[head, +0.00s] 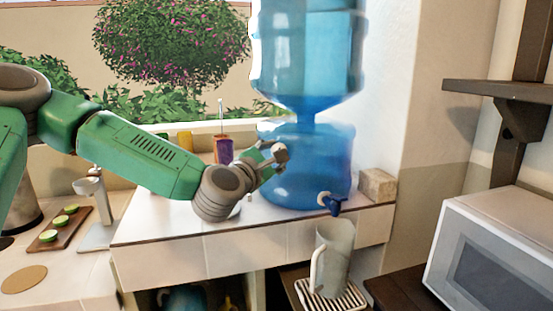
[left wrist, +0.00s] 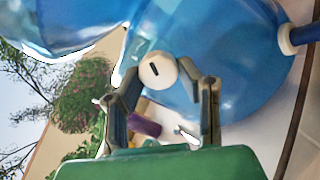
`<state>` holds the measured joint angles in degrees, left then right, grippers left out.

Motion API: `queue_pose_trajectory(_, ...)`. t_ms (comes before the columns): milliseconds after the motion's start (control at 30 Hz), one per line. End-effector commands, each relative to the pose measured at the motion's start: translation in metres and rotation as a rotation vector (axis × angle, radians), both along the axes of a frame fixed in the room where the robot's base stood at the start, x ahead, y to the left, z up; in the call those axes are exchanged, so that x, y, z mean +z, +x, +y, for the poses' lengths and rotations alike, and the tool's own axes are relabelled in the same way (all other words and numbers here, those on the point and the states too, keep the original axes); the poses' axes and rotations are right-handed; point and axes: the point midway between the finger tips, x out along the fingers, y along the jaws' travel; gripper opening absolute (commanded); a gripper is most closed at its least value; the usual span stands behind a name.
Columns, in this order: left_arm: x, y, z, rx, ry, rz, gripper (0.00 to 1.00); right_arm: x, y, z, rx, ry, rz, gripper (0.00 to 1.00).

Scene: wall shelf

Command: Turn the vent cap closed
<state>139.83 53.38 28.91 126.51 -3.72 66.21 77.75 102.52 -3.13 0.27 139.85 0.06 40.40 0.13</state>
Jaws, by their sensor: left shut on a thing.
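The vent cap is a round white knob with a dark slot (left wrist: 157,70), in front of the blue water dispenser (head: 306,175) in the left wrist view. My left gripper (left wrist: 168,84) has its fingers on either side of the cap and is shut on it. In the head view my left gripper (head: 270,160) reaches from the left to the dispenser's lower left side, and the cap is hard to make out there. My right gripper is not in view.
A blue tap (head: 329,202) sticks out at the dispenser's front, above a clear pitcher (head: 334,255) on a drip rack. A stone block (head: 377,186) stands right of the dispenser. A microwave (head: 500,255) is at right. A purple cup (head: 223,150) stands behind my gripper.

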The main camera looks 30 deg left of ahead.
Motion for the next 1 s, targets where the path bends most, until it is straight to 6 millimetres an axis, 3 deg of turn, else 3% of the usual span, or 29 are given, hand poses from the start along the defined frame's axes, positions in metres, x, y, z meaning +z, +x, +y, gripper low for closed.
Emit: queue_pose_trajectory(1000,-0.0042,-0.0004,-0.0031,-0.016,0.933,0.085,0.02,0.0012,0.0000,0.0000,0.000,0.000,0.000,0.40)
